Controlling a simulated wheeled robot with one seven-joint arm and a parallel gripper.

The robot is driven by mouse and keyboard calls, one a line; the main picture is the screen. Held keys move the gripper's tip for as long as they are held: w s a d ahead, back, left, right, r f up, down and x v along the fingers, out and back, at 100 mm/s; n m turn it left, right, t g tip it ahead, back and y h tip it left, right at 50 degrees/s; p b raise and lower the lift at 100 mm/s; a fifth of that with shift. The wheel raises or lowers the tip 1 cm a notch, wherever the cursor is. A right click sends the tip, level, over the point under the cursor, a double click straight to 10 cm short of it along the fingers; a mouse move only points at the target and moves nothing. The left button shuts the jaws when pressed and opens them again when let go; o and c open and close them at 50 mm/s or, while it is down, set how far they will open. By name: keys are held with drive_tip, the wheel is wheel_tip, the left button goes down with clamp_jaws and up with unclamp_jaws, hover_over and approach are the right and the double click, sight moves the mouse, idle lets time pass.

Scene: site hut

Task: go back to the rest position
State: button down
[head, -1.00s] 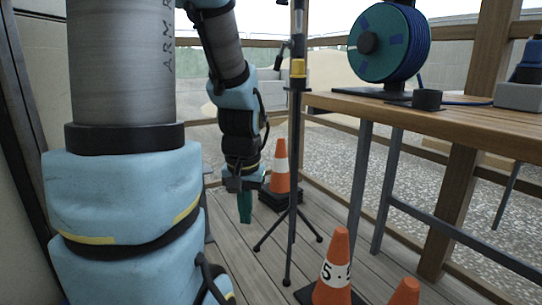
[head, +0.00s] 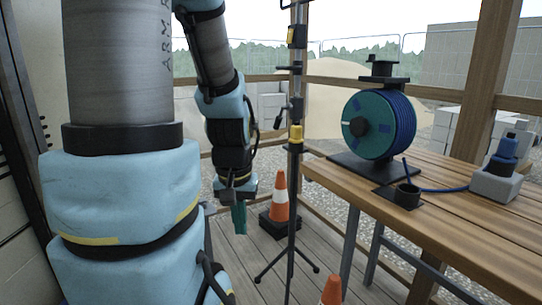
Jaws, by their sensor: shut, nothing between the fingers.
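My gripper (head: 239,218) hangs from my arm in the middle of the head view, its green fingers pointing down above the wooden floor. It is shut and empty. It is apart from the tripod and the cone near it. My arm reaches forward and down from the upper left, and its nearest links fill the left side of the view. No other object is named by the task.
A black tripod (head: 291,215) and an orange-white cone (head: 279,200) stand close right of my gripper. Another cone (head: 331,291) is at the bottom edge. A wooden bench (head: 440,213) on the right bears a blue cable reel (head: 375,125). Bare floor (head: 240,265) lies below my gripper.

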wheel_tip(320, 180, up, 16)
drive_tip(key=p, duration=1.3)
drive_tip(key=shift+p, duration=0.35)
